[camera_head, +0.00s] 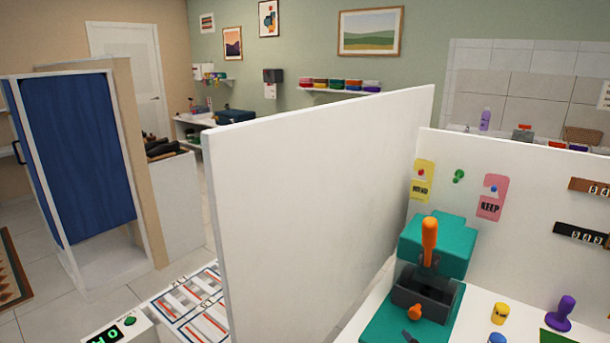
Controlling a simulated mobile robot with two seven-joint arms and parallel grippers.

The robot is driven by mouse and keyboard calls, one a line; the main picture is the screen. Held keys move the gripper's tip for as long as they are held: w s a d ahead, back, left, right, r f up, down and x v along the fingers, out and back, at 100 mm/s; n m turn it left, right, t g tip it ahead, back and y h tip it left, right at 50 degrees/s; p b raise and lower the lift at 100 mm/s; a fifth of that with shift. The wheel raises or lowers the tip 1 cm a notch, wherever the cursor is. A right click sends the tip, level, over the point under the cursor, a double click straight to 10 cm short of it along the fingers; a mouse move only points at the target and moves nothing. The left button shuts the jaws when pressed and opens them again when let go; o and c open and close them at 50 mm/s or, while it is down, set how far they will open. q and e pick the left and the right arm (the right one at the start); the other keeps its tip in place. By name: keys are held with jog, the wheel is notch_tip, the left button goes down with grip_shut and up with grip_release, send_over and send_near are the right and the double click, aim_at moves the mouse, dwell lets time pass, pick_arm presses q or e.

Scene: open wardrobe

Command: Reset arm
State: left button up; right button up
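Neither of my grippers and no part of my arms shows in the head view. What they hold, if anything, is hidden from me. No separate object of the task can be made out.
A tall white partition (310,210) stands in the middle. Right of it, a teal machine with an orange lever (428,240) stands on a white worktop, near a yellow piece (499,313) and a purple stamp-like piece (562,310). A blue-curtained booth (78,150) stands left.

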jog(key=s+d+f+m+g, duration=0.1)
jog(key=s+d+f+m, duration=0.1)
jog(key=s+f, duration=0.2)
jog(key=s+d+f+m+g+h, duration=0.1)
jog(key=s+d+f+m, duration=0.2)
jog(key=s, duration=0.8)
jog(key=s+d+f+m+b, duration=0.1)
jog(key=s+d+f+m, duration=0.1)
jog(key=s, duration=0.6)
notch_tip(320, 180, down, 3)
jog(key=shift+s+d+r+m+g, duration=0.15)
jog(key=shift+d+m+g, duration=0.25)
jog(key=shift+m, duration=0.3)
